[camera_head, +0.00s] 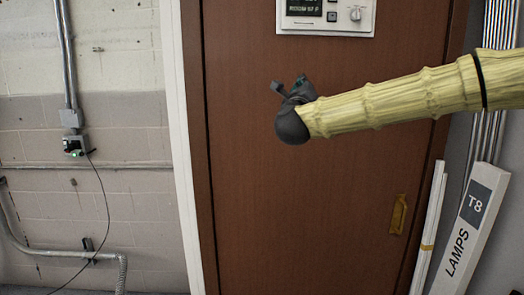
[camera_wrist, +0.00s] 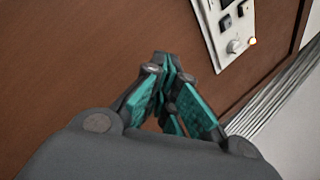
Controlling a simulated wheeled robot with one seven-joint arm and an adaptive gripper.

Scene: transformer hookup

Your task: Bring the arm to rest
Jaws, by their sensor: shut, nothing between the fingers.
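My arm reaches in from the right in the head view, in a yellow ribbed sleeve, with my dark gripper (camera_head: 290,88) at its end in front of a brown door-like panel (camera_head: 260,210). In the wrist view my gripper (camera_wrist: 167,65) shows its teal-padded fingers drawn together at the tips. Nothing is held between them. The fingers point toward the brown surface; how far off they are, I cannot tell.
A white control panel (camera_head: 326,14) with a display and a knob is above my gripper; it also shows in the wrist view (camera_wrist: 228,28). A white "LAMPS T8" box (camera_head: 468,230) leans at right. A small wall box (camera_head: 74,146) with a black cable is at left.

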